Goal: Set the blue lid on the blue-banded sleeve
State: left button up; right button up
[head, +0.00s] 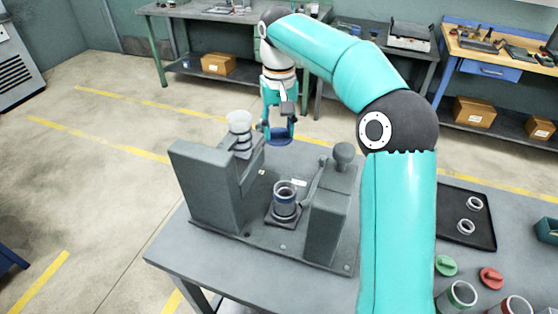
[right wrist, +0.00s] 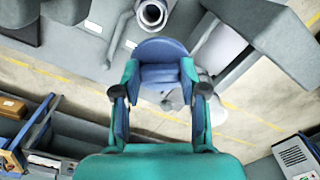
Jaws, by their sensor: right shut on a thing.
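The blue lid (head: 280,137) is held by my right gripper (head: 278,127), whose fingers are shut on it behind the blue-banded sleeve, as the head view shows. In the right wrist view the lid (right wrist: 162,50) sits between the two fingertips of the gripper (right wrist: 161,88). The blue-banded sleeve (head: 285,203) stands upright and open-topped on a small dark base in the grey grinder. The lid is apart from the sleeve, above and beyond it. A round open end, probably the sleeve (right wrist: 151,13), shows at the top of the wrist view. My left gripper is out of view.
The grey grinder (head: 205,185) has a tall block on each side and a knobbed lever (head: 344,153). A pale cup (head: 239,120) tops dark rings by the left block. At right are a black tray (head: 480,236) with rings, a green lid (head: 446,265) and a red lid (head: 491,279).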

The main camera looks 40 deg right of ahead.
aim_at(288, 138)
jog(key=f, duration=0.1)
jog(key=s+f, duration=0.1)
jog(key=s+d+f, duration=0.1)
jog(key=f, duration=0.1)
jog(key=shift+f, duration=0.1)
pick_arm(q)
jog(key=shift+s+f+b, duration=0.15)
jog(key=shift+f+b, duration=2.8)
jog(key=shift+b, duration=0.1)
pick_arm(e)
notch_tip(288, 138, down, 13)
jog(key=shift+w+f, duration=0.15)
jog(key=shift+w, duration=0.05)
jog(key=shift+s, duration=0.1)
jog(key=o, duration=1.6)
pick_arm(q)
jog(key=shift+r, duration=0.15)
